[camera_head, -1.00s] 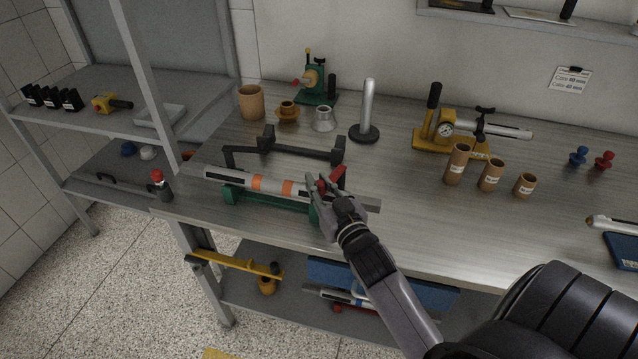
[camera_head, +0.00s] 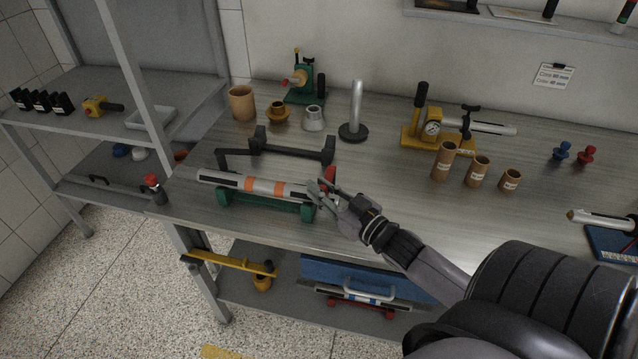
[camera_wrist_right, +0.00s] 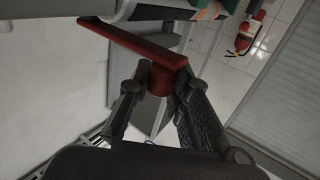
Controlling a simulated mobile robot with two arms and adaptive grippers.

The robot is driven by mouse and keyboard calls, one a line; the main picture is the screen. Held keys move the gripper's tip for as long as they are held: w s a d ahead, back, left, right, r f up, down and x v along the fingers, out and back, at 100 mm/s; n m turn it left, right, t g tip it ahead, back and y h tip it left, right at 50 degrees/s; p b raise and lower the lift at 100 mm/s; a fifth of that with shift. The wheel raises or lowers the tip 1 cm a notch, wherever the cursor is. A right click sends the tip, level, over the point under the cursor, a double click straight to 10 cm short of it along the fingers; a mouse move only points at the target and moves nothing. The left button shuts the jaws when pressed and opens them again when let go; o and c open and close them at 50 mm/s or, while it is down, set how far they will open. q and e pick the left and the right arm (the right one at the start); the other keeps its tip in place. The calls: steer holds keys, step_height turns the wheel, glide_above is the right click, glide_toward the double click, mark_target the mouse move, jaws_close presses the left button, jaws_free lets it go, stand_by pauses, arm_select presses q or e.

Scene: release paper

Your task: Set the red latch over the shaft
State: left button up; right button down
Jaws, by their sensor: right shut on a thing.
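The shaft (camera_head: 262,186) is a long silver-grey cylinder with orange bands and dark ends. It lies level on a green cradle (camera_head: 262,207) near the bench's front edge. The red latch (camera_head: 330,174) stands at the cradle's right end, partly hidden by my right gripper (camera_head: 324,194). In the right wrist view the latch is a flat red bar (camera_wrist_right: 135,42) with a round knob, and the gripper's fingers (camera_wrist_right: 160,80) are closed on that knob. The bar lies close beside the shaft's grey body; I cannot tell whether they touch. My left gripper is out of view.
A black stand (camera_head: 290,150) is just behind the shaft. Cups, a green fixture (camera_head: 305,80), a post (camera_head: 356,110), a yellow gauge fixture (camera_head: 430,132) and brown tubes (camera_head: 445,160) stand farther back. The bench (camera_head: 390,190) is clear right of the shaft.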

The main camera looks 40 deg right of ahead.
steer(key=c, duration=1.4)
jaws_free()
steer(key=shift+c, duration=0.2)
steer(key=shift+s, duration=0.15)
steer(key=s+d, duration=0.1)
steer(key=s, duration=1)
steer(key=shift+s, duration=0.4)
